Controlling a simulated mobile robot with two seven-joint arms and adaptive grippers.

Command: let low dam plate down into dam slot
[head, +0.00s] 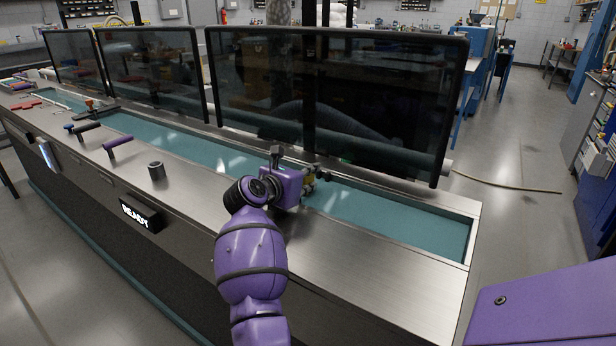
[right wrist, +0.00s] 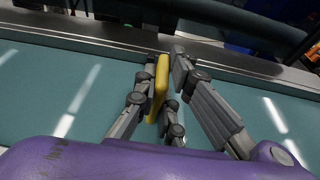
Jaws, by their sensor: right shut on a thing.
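My right gripper (head: 312,178) is over the teal-filled trough, near its far wall. In the right wrist view its fingers (right wrist: 165,75) are shut on a narrow yellow piece, which I take as the low dam plate (right wrist: 158,88). Only its yellow upper part shows between the fingers. In the head view a small bit of yellow (head: 308,184) shows beside the gripper. The lower part of the plate is hidden, and I cannot tell how far down it reaches. I cannot make out the dam slot in either view. My left gripper is not in view.
Dark clear guard panels (head: 335,95) stand along the trough's far side. The trough's right end (head: 420,222) is clear.

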